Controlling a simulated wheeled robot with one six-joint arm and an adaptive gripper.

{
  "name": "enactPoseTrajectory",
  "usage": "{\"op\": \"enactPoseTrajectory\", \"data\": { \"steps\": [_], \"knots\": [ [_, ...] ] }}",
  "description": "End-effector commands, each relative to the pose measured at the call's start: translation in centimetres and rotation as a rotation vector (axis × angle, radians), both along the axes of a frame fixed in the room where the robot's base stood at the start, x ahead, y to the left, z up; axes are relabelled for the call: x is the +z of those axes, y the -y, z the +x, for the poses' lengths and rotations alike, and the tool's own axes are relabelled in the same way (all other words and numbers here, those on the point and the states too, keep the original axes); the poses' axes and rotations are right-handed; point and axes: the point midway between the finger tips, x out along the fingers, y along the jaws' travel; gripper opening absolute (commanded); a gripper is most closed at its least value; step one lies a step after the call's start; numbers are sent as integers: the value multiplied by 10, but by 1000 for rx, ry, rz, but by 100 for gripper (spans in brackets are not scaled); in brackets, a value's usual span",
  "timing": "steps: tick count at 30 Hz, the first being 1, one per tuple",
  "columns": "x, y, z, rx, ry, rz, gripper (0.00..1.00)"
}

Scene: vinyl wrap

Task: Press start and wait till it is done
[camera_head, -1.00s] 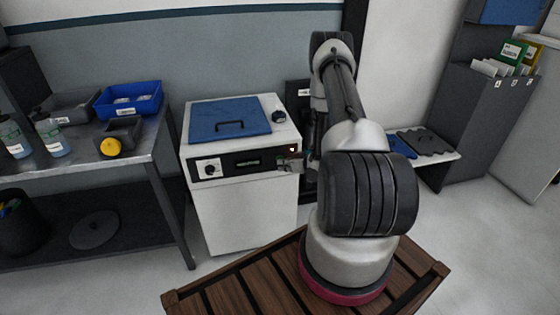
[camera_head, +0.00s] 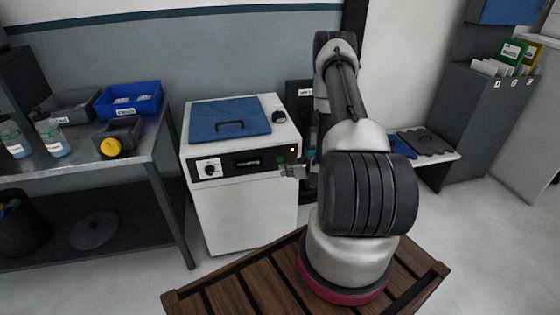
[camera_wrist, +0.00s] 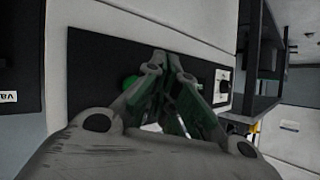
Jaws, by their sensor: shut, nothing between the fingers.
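A white machine (camera_head: 240,215) with a blue lid (camera_head: 228,120) stands left of my arm. Its black front panel (camera_head: 225,168) has a dial (camera_head: 209,170) at left, a lit display (camera_head: 247,162) with text too small to read, a green button (camera_head: 280,157) and a small lit lamp (camera_head: 292,150). My gripper (camera_head: 286,172) is shut and empty, just below and in front of the button. In the wrist view, the green button (camera_wrist: 130,83) shows partly behind a finger, left of the shut fingertips (camera_wrist: 167,60). I cannot tell whether they touch the panel.
A metal bench (camera_head: 85,163) at left holds a blue bin (camera_head: 128,99), grey bins and bottles (camera_head: 52,137). A small dark knob-like item (camera_head: 279,116) sits on the machine top. A low shelf (camera_head: 438,158) and a grey cabinet (camera_head: 485,110) stand at right.

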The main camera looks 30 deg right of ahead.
Motion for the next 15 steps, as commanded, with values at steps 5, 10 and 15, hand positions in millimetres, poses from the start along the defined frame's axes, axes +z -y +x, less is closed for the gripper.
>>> {"op": "enactPoseTrajectory", "data": {
  "steps": [5,10,15],
  "knots": [
    [0,-5,-18,-2,-2,2,0],
    [0,-10,-30,0,-2,0,0],
    [0,-10,-32,0,0,1,0]
  ]
}}
